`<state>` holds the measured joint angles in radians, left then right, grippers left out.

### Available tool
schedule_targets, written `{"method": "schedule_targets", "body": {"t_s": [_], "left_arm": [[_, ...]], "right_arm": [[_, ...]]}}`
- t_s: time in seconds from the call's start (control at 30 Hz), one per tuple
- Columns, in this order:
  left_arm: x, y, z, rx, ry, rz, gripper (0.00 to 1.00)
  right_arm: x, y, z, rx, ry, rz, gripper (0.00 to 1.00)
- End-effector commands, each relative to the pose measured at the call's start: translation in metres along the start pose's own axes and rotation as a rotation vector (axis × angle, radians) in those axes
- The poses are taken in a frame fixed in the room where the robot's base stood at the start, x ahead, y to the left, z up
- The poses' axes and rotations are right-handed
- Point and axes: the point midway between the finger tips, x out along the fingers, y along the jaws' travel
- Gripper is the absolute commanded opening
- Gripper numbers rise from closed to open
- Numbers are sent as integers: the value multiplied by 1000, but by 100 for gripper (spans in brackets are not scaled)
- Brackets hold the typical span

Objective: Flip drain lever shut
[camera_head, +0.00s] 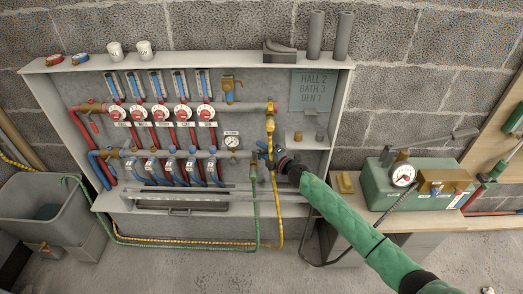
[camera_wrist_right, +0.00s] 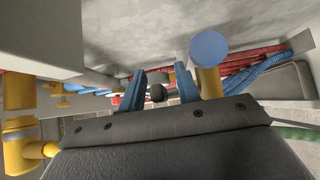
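My right gripper (camera_head: 272,158) reaches in from the lower right to the right end of the lower manifold bar (camera_head: 205,154). In the wrist view its two blue fingers (camera_wrist_right: 160,82) stand apart with a gap between them. A dark round knob (camera_wrist_right: 157,93) shows in that gap; I cannot tell whether it is touched or lies beyond. A blue disc (camera_wrist_right: 208,48) on a yellow stem is just right of the fingers. The drain lever cannot be clearly picked out in the head view, where the gripper covers that spot. My left gripper is not in view.
An open shallow cabinet (camera_head: 340,110) surrounds the manifolds. Yellow (camera_head: 281,215) and green (camera_head: 256,215) hoses hang close to the gripper. A green pump box (camera_head: 425,180) with a gauge stands on the right bench. A grey tub (camera_head: 40,210) is at left.

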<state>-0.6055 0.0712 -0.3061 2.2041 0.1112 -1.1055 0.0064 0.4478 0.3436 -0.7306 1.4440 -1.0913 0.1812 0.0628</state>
Motion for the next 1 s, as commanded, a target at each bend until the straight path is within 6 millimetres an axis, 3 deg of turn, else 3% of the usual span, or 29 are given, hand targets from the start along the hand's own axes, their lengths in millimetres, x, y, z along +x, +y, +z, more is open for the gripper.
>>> {"method": "schedule_targets", "body": {"t_s": [0.5,1.0], "left_arm": [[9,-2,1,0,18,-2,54],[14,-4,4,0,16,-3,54]], "right_arm": [[-67,-1,0,-1,-1,-1,33],[-75,-1,0,0,0,-1,33]]}}
